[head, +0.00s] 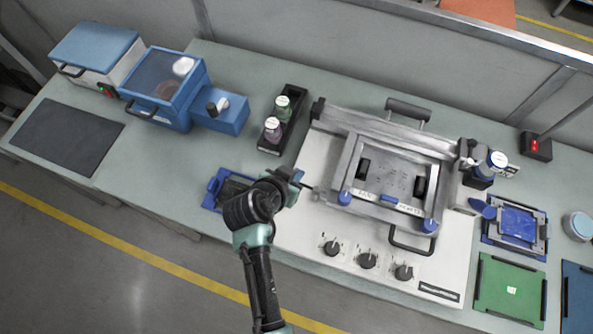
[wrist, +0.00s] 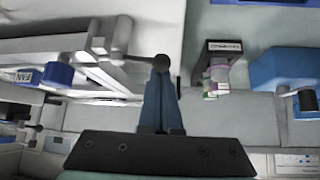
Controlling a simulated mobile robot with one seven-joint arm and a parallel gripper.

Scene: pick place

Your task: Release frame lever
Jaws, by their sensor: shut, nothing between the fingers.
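The white machine (head: 290,232) carries a grey metal frame (head: 348,170) with blue knobs on its near corners. A thin lever (head: 312,188) sticks out from the left side of the frame. In the wrist view the lever's dark ball knob (wrist: 161,62) is at the tips of my fingers, its rod running left toward the frame. My gripper (head: 297,178) is at the machine's left side, by the lever's outer end. In the wrist view my gripper (wrist: 160,76) has its blue fingers together with nothing between them. I cannot tell whether they touch the knob.
A black rack (head: 268,145) with two bottles stands behind my gripper. A blue tray (head: 213,187) lies partly hidden behind my arm. A blue box machine (head: 180,110) is at the left. Several dials and a handle (head: 410,248) line the machine's near side.

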